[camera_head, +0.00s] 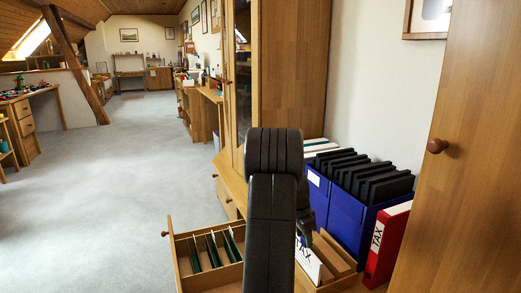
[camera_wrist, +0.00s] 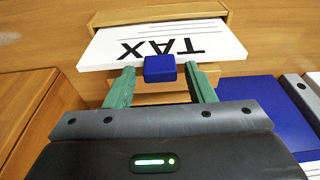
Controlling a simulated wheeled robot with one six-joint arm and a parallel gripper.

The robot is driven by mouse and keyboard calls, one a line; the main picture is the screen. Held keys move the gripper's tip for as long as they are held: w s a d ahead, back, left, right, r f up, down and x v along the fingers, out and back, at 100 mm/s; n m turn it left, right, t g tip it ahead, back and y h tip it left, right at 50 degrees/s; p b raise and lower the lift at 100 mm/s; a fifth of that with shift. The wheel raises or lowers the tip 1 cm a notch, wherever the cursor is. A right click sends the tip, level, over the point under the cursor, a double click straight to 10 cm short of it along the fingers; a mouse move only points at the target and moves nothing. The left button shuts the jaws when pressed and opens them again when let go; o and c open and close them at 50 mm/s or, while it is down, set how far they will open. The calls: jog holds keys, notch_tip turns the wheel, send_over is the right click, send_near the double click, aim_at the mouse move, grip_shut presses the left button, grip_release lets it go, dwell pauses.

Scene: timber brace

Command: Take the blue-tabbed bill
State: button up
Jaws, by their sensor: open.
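The blue-tabbed bill (camera_wrist: 105,50) is a white sheet marked TAX, upside down in the wrist view. It sticks out of a wooden holder (camera_wrist: 160,13). Its blue tab (camera_wrist: 160,74) is at the near edge. My gripper (camera_wrist: 160,70) has green fingers standing on either side of the tab, with small gaps visible; it is open. In the head view the bill (camera_head: 308,263) shows partly behind my dark arm, which hides the tab and most of my gripper.
Blue boxes (camera_head: 345,222) of dark folders and a red TAX binder (camera_head: 387,245) stand to the right. An open drawer (camera_head: 180,262) with green dividers is at left. A cabinet door (camera_head: 465,150) is at far right. The grey floor (camera_head: 110,190) is open at left.

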jog(key=c, duration=1)
jog(key=shift+r, duration=0.3)
jog(key=shift+r+p, duration=1.1)
jog(key=shift+r, duration=0.2)
jog(key=shift+r+p, duration=3.05)
jog(key=shift+r, duration=0.9)
